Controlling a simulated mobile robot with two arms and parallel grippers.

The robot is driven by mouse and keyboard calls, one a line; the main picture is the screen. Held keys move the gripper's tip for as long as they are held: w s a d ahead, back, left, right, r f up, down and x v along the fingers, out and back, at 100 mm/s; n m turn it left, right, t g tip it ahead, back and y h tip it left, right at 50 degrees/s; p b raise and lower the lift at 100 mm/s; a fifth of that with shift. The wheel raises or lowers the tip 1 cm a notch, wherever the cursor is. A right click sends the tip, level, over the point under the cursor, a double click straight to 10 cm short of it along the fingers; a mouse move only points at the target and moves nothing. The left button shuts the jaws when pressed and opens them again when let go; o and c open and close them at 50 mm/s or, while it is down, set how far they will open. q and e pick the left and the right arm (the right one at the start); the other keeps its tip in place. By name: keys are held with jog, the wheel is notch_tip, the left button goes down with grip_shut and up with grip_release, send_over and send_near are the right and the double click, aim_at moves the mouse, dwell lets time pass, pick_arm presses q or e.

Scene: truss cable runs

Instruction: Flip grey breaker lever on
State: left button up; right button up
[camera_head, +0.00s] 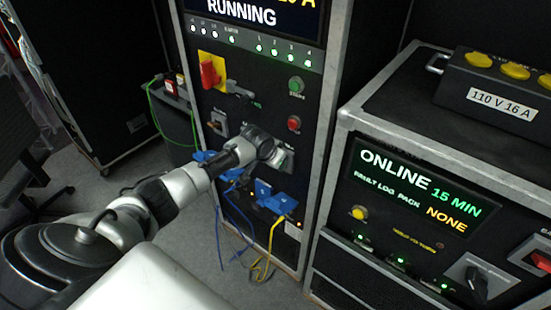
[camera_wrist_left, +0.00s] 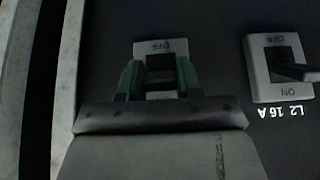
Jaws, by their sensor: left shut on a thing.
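A breaker with a pale frame (camera_wrist_left: 160,46) shows in the left wrist view, its OFF mark upside down at the top edge. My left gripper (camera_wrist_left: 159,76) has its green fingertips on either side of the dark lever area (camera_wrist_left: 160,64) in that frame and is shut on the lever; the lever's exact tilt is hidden. In the head view my left gripper (camera_head: 282,157) is against the black rack front, and my wrist covers most of that breaker. My right gripper is in neither view.
A second breaker (camera_wrist_left: 286,68) marked L2 16 A is beside it. A red-on-yellow rotary switch (camera_head: 210,72), green button (camera_head: 296,85) and red button (camera_head: 294,123) are above. Blue connectors (camera_head: 274,197) with hanging cables are below. A case with an ONLINE screen (camera_head: 418,185) stands right.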

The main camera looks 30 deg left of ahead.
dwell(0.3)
pick_arm(q)
jog(key=o, duration=0.9)
jog(key=shift+o, duration=0.2)
jog(key=shift+r, duration=0.1)
jog(key=b+v, duration=0.1)
jog(key=v, duration=0.9)
jog(key=shift+r, duration=0.35)
jog(key=shift+f, duration=0.1)
